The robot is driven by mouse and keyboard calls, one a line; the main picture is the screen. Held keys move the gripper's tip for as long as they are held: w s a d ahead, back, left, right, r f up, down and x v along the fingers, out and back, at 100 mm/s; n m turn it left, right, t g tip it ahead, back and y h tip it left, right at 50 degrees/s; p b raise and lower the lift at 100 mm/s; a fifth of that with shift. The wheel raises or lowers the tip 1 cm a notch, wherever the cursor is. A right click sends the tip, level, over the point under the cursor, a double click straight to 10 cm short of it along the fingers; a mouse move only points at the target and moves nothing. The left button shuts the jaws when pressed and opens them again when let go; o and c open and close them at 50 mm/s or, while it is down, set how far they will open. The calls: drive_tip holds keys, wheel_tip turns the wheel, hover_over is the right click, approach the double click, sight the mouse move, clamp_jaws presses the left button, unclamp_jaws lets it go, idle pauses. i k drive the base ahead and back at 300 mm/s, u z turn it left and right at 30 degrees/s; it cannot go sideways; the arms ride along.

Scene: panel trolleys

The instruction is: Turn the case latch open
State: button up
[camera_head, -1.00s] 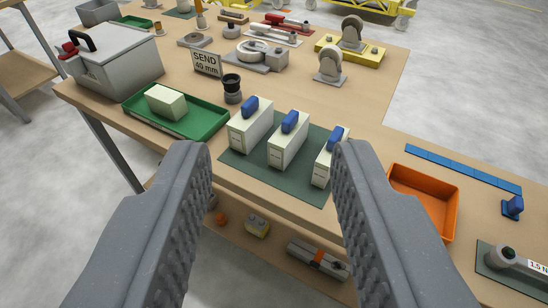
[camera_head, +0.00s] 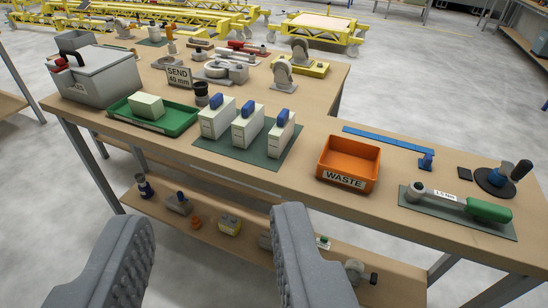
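The grey case (camera_head: 97,78) stands at the far left end of the bench. Its lid is down, with a red part (camera_head: 59,64) at its upper left; I cannot make out for sure whether this is the latch or how it is turned. My gripper (camera_head: 195,228) is in the foreground, its two grey fingers spread wide and empty. It is in front of the bench's near edge, well to the right of the case and apart from it.
On the bench (camera_head: 240,180) stand a green tray (camera_head: 182,122) with a pale block, several white boxes with blue tops on a green mat (camera_head: 262,161), an orange waste bin (camera_head: 347,163) and a torque wrench (camera_head: 455,203). A lower shelf (camera_head: 165,222) holds small parts.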

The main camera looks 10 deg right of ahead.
sight(61, 64)
drive_tip(key=u, duration=0.6)
drive_tip(key=k, duration=0.8)
drive_tip(key=u, duration=0.95)
drive_tip(key=k, duration=0.55)
drive_tip(key=u, duration=0.05)
drive_tip(key=i, duration=0.95)
drive_tip(key=z, duration=1.25)
drive_tip(key=i, duration=1.35)
drive_tip(key=z, duration=0.35)
